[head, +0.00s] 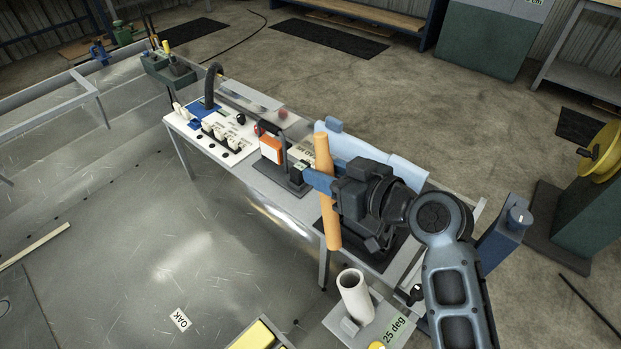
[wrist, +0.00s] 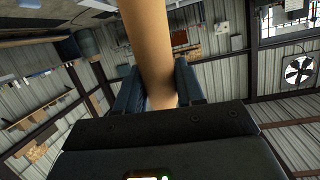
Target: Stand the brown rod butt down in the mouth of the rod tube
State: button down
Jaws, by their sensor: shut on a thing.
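The brown rod (head: 327,190) is upright, slightly tilted, in my gripper (head: 318,181) above the near side of the bench. In the wrist view the rod (wrist: 151,50) runs up between the two fingers of my gripper (wrist: 160,88), which are shut on it. The rod tube (head: 354,295) is a white, open-topped cylinder standing on a grey plate, below and slightly right of the rod's lower end. The rod's lower end is apart from the tube. My arm hides part of the bench behind the gripper.
A yellow block (head: 258,338) is at the bottom edge, left of the tube.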

jog(key=s+a+r+n+g+y+b, duration=0.1)
jog(key=s+a+r+n+g, duration=0.1)
jog(key=s+r+n+g, duration=0.1)
jog(key=shift+s+a+r+n+g+y, duration=0.3)
jog(key=shift+s+r+g, duration=0.4)
jog(key=shift+g, duration=0.3)
